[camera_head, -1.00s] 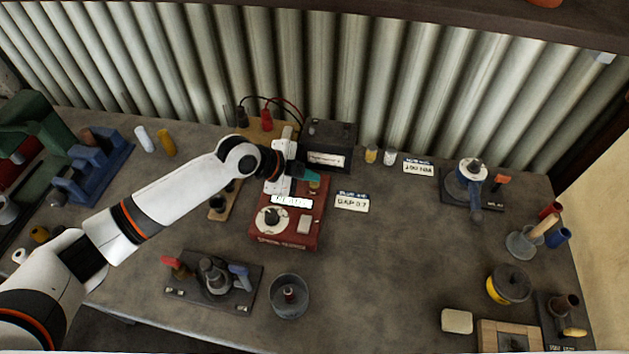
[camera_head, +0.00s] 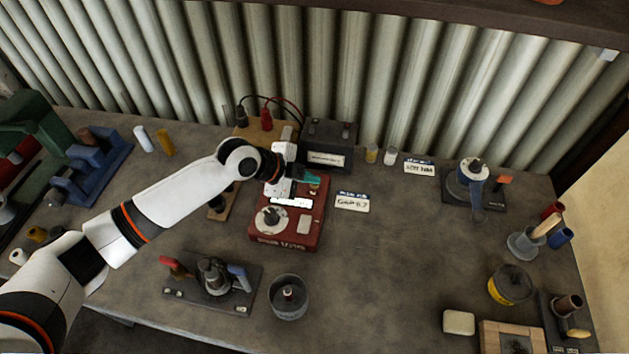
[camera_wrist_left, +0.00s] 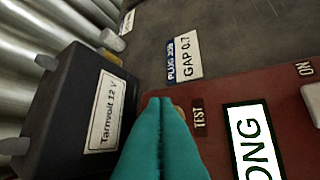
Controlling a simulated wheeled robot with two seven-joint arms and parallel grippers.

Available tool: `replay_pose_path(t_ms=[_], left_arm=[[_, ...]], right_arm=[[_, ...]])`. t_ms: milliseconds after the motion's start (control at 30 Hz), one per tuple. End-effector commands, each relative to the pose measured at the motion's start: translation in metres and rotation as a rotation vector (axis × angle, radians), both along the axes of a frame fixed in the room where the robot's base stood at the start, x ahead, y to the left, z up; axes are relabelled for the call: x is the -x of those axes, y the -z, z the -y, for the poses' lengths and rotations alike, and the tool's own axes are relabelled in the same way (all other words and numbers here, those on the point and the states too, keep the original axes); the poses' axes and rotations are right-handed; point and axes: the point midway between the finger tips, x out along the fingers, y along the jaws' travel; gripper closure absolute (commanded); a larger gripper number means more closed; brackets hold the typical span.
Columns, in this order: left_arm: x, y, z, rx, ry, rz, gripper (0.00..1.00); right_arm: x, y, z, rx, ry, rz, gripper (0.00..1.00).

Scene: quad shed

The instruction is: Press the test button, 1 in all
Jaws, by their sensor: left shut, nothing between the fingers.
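The red tester box (camera_head: 284,240) stands on the workbench, with a dial, a pale switch and a lit white display (camera_head: 291,203). In the left wrist view the display (camera_wrist_left: 253,140) shows letters ending in "ONG". The TEST label (camera_wrist_left: 198,117) is on the red top, right beside my fingertips. A small brownish part of the test button (camera_wrist_left: 179,108) shows there; the rest is hidden behind the fingers. My left gripper (camera_head: 312,181) is shut and empty, its teal fingertips (camera_wrist_left: 160,104) over the button. I cannot tell whether they touch it. My right gripper is not in view.
A black battery (camera_head: 328,145) marked "Tarnvolt 12 V" stands behind the tester. A "GAP 0.7" card (camera_head: 352,201) lies to its right. A plug stand (camera_head: 212,284) and round dish (camera_head: 288,297) are in front. The bench's middle right is clear.

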Motion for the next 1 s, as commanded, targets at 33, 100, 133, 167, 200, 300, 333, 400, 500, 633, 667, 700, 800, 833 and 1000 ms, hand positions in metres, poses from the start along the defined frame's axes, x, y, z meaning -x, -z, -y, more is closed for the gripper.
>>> replay_pose_path(t_ms=[33,100,133,167,200,300,333,400,500,633,667,700,800,833,1000], left_arm=[[0.000,0.001,0.000,-0.001,0.000,-0.002,1.00],[0.000,0.001,0.000,-0.001,0.000,-0.002,1.00],[0.000,0.001,0.000,-0.001,0.000,-0.002,1.00],[0.000,0.001,0.000,-0.001,0.000,-0.002,1.00],[0.000,0.001,0.000,-0.001,0.000,-0.002,1.00],[0.000,-0.002,0.000,-0.001,0.000,-0.002,1.00],[0.000,-0.003,0.000,-0.001,0.000,-0.002,1.00],[0.000,-0.007,0.000,-0.002,0.001,-0.001,1.00],[0.000,-0.013,0.000,-0.001,-0.001,-0.001,1.00],[0.000,-0.018,-0.001,-0.001,-0.001,-0.001,1.00],[0.000,-0.018,0.000,-0.001,-0.001,-0.001,1.00],[0.000,-0.017,-0.001,-0.001,-0.001,-0.001,1.00],[0.000,-0.017,0.000,-0.001,-0.001,-0.001,1.00],[0.000,-0.017,0.000,-0.001,-0.001,-0.001,1.00],[0.000,-0.020,0.000,-0.001,0.000,-0.001,1.00]], right_arm=[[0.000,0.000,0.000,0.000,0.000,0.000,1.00],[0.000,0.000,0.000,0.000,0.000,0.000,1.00],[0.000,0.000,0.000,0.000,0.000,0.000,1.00],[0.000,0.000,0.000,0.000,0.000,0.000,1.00],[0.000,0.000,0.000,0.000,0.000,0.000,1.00],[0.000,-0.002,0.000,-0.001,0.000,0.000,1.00],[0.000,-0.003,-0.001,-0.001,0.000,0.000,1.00],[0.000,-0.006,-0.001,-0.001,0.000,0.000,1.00],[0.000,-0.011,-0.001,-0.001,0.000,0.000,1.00],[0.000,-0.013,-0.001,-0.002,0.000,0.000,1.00],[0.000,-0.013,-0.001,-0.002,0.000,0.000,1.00],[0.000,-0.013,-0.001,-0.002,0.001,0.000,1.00],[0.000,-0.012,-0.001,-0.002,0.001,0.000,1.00],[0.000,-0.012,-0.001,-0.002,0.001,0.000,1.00],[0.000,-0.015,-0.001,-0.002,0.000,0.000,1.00]])
